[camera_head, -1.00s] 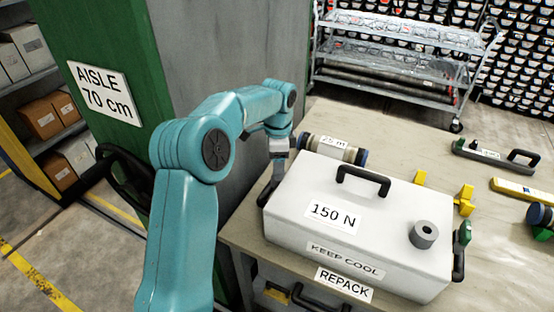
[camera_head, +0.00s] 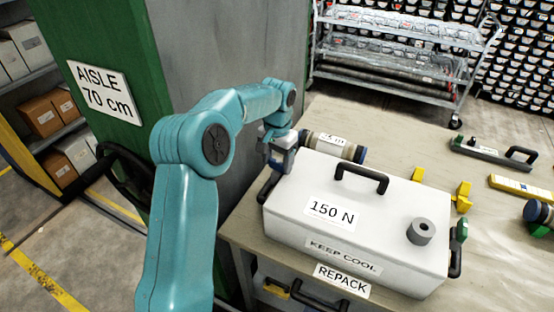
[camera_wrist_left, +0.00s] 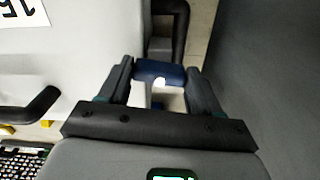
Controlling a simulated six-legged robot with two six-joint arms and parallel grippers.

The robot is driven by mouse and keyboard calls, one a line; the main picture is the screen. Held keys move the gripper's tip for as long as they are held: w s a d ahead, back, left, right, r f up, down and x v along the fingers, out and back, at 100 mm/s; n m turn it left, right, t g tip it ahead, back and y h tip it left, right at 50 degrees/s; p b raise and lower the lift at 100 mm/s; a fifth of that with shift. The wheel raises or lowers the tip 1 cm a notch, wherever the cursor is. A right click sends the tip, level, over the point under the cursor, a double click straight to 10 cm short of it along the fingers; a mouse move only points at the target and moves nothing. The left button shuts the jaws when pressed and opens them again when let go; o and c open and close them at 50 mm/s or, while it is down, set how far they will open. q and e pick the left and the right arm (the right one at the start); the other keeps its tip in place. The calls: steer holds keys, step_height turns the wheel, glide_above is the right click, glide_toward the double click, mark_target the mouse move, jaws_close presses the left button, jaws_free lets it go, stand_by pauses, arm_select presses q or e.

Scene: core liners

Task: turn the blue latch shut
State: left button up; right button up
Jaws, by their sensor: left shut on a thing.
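The blue latch (camera_wrist_left: 158,71) sits at the end of a white cooler box (camera_head: 300,222), beside its dark side handle. In the left wrist view it is between the two dark fingers of my left gripper (camera_wrist_left: 161,80), which are shut on it. In the head view my left gripper (camera_head: 274,163) is at the left end of the box, and the latch is hidden behind the hand there. The box carries labels "150 N" and "KEEP COOL". My right gripper is not in view.
Yellow blocks (camera_head: 462,197) and a level-like tool (camera_head: 492,152) lie on the table (camera_head: 395,135). A grey pillar (camera_head: 240,70) stands close to my left arm.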

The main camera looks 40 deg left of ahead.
mark_target(278, 161)
arm_select(q)
steer(key=shift+w+n, duration=0.1)
steer(key=shift+n, duration=0.7)
steer(key=o, duration=1.1)
steer(key=shift+c, duration=0.2)
steer(key=shift+r, duration=0.55)
step_height(278, 161, up, 15)
steer(key=p, duration=0.2)
steer(key=shift+r, duration=0.15)
